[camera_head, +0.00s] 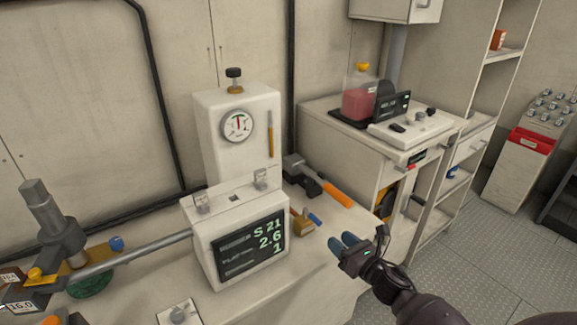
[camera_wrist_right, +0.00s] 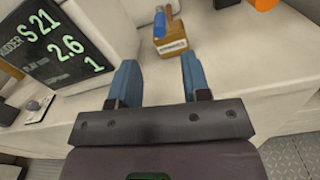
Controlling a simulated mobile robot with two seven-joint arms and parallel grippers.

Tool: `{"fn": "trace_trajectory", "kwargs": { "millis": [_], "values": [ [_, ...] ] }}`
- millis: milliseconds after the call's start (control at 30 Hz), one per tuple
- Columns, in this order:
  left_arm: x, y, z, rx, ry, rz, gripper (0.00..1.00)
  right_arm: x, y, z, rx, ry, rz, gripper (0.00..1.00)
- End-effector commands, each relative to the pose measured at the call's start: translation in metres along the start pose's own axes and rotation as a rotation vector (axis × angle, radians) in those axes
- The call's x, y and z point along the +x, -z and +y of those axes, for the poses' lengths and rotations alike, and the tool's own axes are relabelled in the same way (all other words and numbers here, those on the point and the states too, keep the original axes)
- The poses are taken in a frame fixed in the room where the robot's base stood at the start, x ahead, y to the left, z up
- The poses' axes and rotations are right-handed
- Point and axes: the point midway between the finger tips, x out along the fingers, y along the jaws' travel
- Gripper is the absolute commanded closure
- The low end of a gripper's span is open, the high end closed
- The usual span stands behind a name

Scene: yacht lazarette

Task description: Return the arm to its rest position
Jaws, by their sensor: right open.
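My right gripper (camera_head: 343,241) is at the front edge of the white bench in the head view, right of the display unit. In the right wrist view its two blue fingers (camera_wrist_right: 156,80) are apart, with nothing between them. A small wooden block with a label (camera_wrist_right: 170,45) stands on the bench beyond the fingertips; it also shows in the head view (camera_head: 303,226). My left gripper is not clearly visible in the head view.
A white unit with a display (camera_head: 250,249) and a gauge (camera_head: 237,125) stands on the bench. An orange-handled tool (camera_head: 337,194) lies behind the block. A side counter holds a red-liquid container (camera_head: 360,100). Grey floor (camera_head: 490,270) is open at right.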

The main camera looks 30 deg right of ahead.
Motion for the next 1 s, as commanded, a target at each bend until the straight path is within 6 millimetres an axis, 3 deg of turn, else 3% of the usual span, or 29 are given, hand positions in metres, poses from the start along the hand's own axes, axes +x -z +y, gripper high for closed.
{"fn": "trace_trajectory", "kwargs": {
  "millis": [233, 367, 567, 767, 1000],
  "values": [
    [0.000, 0.000, 0.000, 0.000, 0.000, 0.000, 0.57, 0.000, 0.000, 0.000, 0.026, 0.001, 0.000, 0.57],
    [0.000, 0.000, 0.000, 0.000, 0.000, 0.000, 0.57, 0.000, 0.001, -0.004, 0.161, 0.023, 0.003, 0.57],
    [0.000, 0.000, 0.000, -0.001, 0.000, -0.001, 0.57, 0.002, -0.005, -0.011, 0.604, 0.103, -0.027, 0.57],
    [0.000, -0.001, 0.000, -0.001, 0.000, -0.001, 0.57, 0.000, -0.005, -0.001, 1.132, 0.170, -0.074, 0.57],
    [0.000, -0.001, 0.000, -0.002, 0.000, -0.002, 0.57, -0.026, 0.022, 0.026, 1.812, 0.301, -0.113, 0.57]
  ]
}}
